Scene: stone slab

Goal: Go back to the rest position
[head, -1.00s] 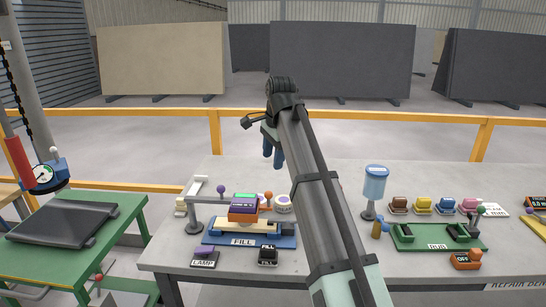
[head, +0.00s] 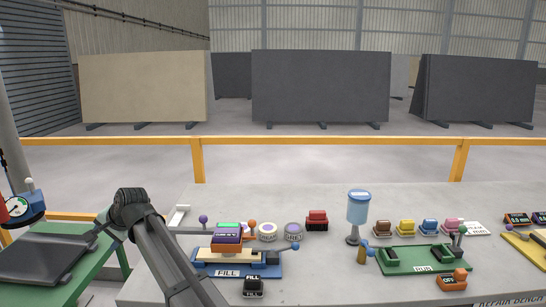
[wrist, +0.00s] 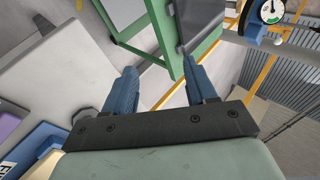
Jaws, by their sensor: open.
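My gripper shows in the wrist view (wrist: 158,80), its two blue fingers apart with nothing between them. Beyond them are the floor and part of a green-framed table (wrist: 190,62). In the head view my arm rises from the bottom edge at the left, over the left end of the grey bench (head: 330,200); the gripper itself is hidden there.
On the bench are a blue FILL station (head: 228,273), a blue-topped dispenser (head: 358,208), a green RUB tray (head: 425,262) and several coloured blocks. A green table (head: 95,275) with a dark slab (head: 45,258) stands left. A yellow rail (head: 320,143) runs behind.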

